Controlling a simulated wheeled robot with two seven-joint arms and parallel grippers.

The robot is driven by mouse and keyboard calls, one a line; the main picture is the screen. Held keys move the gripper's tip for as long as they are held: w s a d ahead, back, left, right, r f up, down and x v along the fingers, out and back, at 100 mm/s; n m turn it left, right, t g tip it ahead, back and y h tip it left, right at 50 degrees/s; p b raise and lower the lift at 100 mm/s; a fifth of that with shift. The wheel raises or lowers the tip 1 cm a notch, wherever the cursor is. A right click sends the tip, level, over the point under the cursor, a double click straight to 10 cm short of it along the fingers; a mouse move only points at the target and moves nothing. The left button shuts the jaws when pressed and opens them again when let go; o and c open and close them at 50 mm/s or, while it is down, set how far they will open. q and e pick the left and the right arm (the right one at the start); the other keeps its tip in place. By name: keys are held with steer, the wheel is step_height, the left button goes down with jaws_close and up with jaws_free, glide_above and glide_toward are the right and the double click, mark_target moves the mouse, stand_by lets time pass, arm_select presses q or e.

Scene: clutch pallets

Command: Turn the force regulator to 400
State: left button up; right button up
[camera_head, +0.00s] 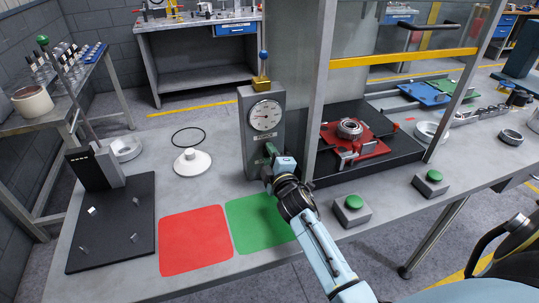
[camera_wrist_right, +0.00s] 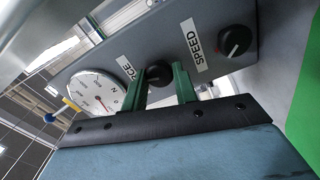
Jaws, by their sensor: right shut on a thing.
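The grey control box (camera_head: 250,155) stands on the bench with a round white gauge (camera_head: 265,116) on its front. The gauge also shows tilted in the right wrist view (camera_wrist_right: 100,92); its needle reading is too small to tell. My right gripper (camera_head: 270,162) is at the lower front of the box. In the right wrist view its green fingers (camera_wrist_right: 160,77) are shut on the black force regulator knob (camera_wrist_right: 158,72), beside a partly hidden label ending in "CE". A second black knob (camera_wrist_right: 235,41) labelled SPEED sits apart from the fingers. My left gripper is out of view.
Red (camera_head: 195,240) and green (camera_head: 259,222) mats lie in front of the box. Two green-button boxes (camera_head: 352,209) stand to the right. A framed press with a red fixture (camera_head: 355,142) is close on the box's right. A black board (camera_head: 112,225) lies left.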

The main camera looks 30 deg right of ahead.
steer(key=m+p, duration=0.1)
steer(key=m, duration=0.4)
steer(key=shift+m, duration=0.4)
stand_by(0.4)
steer(key=o, duration=1)
steer(key=shift+c, duration=0.2)
steer(key=shift+s, duration=0.1)
steer(key=v, duration=1.3)
steer(key=shift+p, duration=0.35)
steer(key=shift+s, duration=0.15)
